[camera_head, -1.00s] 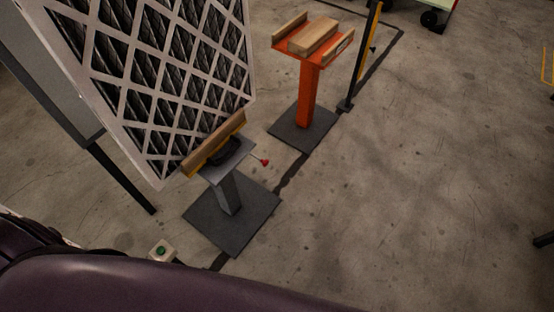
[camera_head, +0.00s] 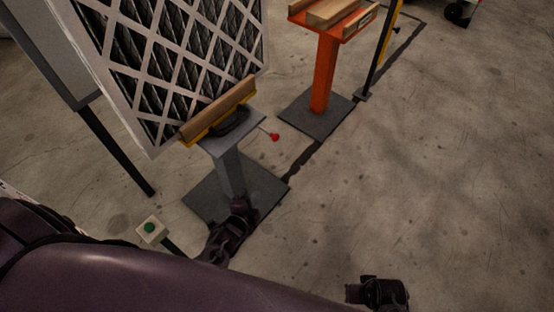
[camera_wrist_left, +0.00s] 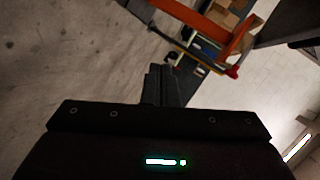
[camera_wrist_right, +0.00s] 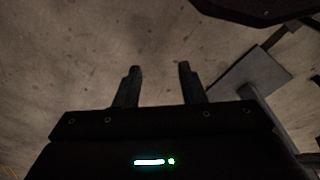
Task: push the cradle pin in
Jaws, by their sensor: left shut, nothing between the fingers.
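The cradle pin shows as a thin rod with a red knob (camera_head: 275,137). It sticks out to the right from under the top of the grey cradle stand (camera_head: 232,172). The red knob also shows in the left wrist view (camera_wrist_left: 233,72), right of my fingers. The cradle's wood-faced yellow jaw (camera_head: 218,110) is against the filter's lower edge. My left gripper (camera_head: 242,205) is in front of the stand's post, below the knob and apart from it. Its fingers are shut and empty in the left wrist view (camera_wrist_left: 160,80). My right gripper (camera_wrist_right: 158,70) is open and empty above the floor.
A large boxed filter (camera_head: 165,60) with a diamond lattice leans over the cradle. An orange stand (camera_head: 325,75) with wooden blocks stands behind. A green button box (camera_head: 150,229) is at lower left. The floor at right is mostly clear.

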